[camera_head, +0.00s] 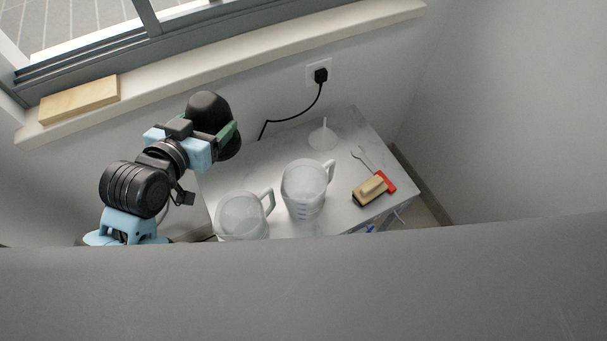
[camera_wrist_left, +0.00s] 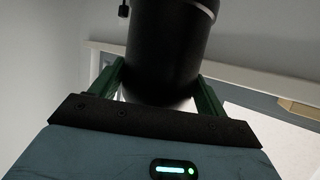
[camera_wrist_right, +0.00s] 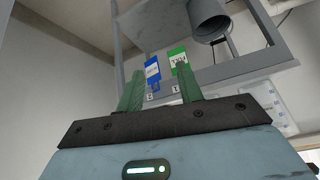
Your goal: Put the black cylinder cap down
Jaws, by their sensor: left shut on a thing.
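The black cylinder cap (camera_head: 208,106) is up in the air at the back left of the marble-topped table (camera_head: 352,126) in the head view. My left gripper (camera_head: 222,138) is shut on its sides. In the left wrist view, the black cap (camera_wrist_left: 168,50) stands between the two green fingers (camera_wrist_left: 160,88), and its far end runs out of the picture. My right gripper is not in the head view. In the right wrist view, its fingers (camera_wrist_right: 160,85) are apart with nothing held between them.
A black plug (camera_head: 320,75) is in the wall socket. A grey surface hides the table's near side. The tabletop's back left looks clear.

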